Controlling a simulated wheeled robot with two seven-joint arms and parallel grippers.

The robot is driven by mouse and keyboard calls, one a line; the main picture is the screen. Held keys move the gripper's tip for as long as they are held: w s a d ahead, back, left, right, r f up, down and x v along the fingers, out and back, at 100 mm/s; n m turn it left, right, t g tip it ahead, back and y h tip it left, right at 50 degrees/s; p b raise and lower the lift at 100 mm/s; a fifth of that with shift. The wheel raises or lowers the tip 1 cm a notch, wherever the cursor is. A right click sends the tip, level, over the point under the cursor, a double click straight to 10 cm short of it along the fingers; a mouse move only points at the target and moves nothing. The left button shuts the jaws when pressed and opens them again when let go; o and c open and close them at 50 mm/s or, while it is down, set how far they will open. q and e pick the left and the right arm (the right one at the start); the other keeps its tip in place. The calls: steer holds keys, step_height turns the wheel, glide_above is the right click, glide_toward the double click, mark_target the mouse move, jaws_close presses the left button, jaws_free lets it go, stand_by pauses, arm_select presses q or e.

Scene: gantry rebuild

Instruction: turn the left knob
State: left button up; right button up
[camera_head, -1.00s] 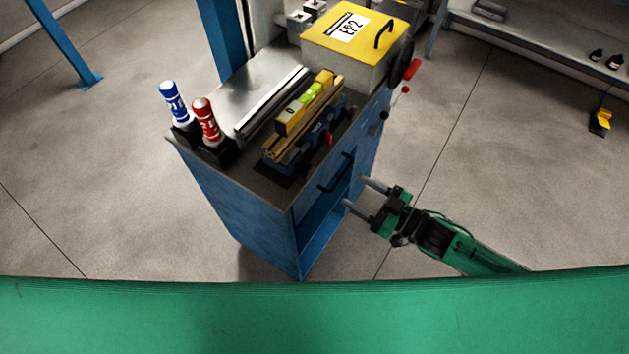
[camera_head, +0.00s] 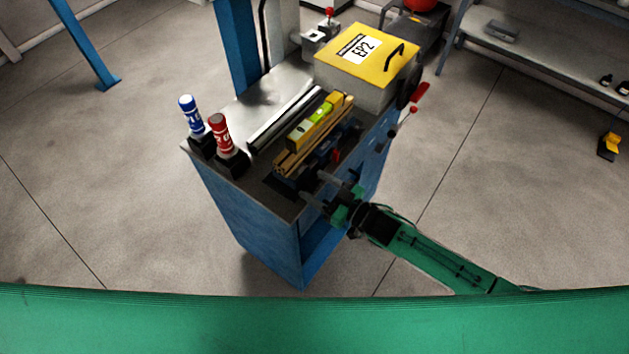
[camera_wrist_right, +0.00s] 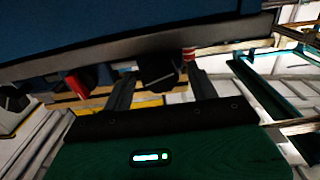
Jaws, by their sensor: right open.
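My right gripper (camera_head: 316,187) is at the front top edge of the blue cabinet (camera_head: 240,215), beside the vise-like fixture. In the right wrist view, its two fingers (camera_wrist_right: 162,88) are apart. A black blocky part (camera_wrist_right: 158,70), possibly a knob, shows between them at the cabinet edge; I cannot tell whether they touch it. A small red part (camera_wrist_right: 76,85) shows to its left in the wrist view. I cannot clearly make out which part is the left knob. The left gripper is not in view.
On the cabinet top stand a blue bottle (camera_head: 190,115), a red bottle (camera_head: 220,132), a yellow level (camera_head: 313,124) and a yellow-lidded box (camera_head: 366,52). Red-tipped levers (camera_head: 419,92) stick out at the right side.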

steer(key=shift+w+a, duration=0.35)
steer(key=shift+a, duration=0.1)
steer(key=c, duration=1)
steer(key=shift+f+n, duration=0.1)
steer(key=shift+n, duration=0.5)
steer(key=shift+n+b, duration=0.45)
steer(key=shift+n, duration=0.45)
steer(key=o, duration=1)
